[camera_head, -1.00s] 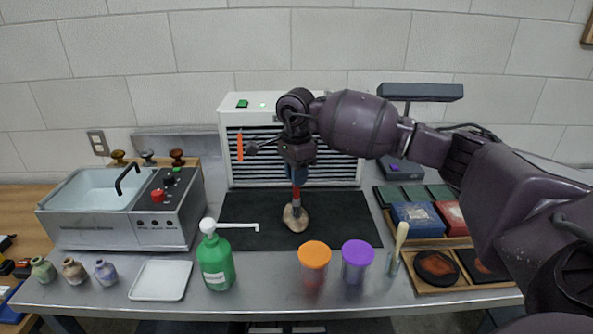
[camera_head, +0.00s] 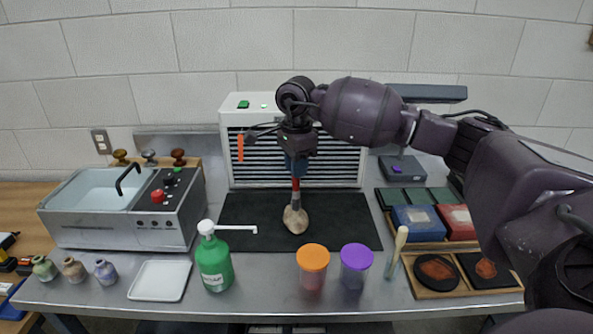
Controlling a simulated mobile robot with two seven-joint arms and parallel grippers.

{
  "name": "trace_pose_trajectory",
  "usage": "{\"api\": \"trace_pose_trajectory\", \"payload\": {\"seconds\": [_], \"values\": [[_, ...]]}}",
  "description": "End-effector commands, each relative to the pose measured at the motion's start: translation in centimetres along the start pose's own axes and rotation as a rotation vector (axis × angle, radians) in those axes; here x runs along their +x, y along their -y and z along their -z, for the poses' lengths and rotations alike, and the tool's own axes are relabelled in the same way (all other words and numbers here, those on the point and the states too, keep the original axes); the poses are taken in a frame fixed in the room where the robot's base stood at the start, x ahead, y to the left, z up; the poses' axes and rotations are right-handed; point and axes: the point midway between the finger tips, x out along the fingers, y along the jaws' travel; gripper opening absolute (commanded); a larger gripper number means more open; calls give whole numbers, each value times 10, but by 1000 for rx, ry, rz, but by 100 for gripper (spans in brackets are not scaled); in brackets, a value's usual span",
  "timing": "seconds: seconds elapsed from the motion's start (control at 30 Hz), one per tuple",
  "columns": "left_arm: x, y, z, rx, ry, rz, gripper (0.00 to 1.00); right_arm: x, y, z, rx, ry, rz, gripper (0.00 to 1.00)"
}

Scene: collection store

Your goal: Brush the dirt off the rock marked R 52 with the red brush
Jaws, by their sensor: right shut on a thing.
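My right gripper (camera_head: 296,168) is above the middle of the black mat (camera_head: 345,222). It is shut on the red brush (camera_head: 295,184), which points down. Below the brush a small tan-brown rock (camera_head: 295,220) is on the mat. The brush's lower end meets the rock's upper part in the picture; I cannot tell whether they touch. No R 52 mark is readable on the rock at this size. My left gripper is out of view.
A white slatted unit (camera_head: 233,150) stands behind the mat. A green pump bottle (camera_head: 214,262), an orange-lidded jar (camera_head: 313,258) and a purple-lidded jar (camera_head: 357,257) stand in front. A sink unit (camera_head: 120,234) is at the left, wooden trays (camera_head: 440,292) at the right.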

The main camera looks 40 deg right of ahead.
Motion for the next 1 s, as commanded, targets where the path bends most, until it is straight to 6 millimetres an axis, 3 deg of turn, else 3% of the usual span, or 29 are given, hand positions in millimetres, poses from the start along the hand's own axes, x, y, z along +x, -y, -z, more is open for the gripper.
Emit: {"api": "trace_pose_trajectory", "payload": {"seconds": [0.2,0.5,1.0], "values": [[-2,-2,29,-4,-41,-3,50,-20,-4,0,3,0,-4,0],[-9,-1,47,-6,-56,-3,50,-47,-8,0,9,0,-3,0],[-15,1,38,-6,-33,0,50,-55,-9,0,11,0,-7,0]]}}
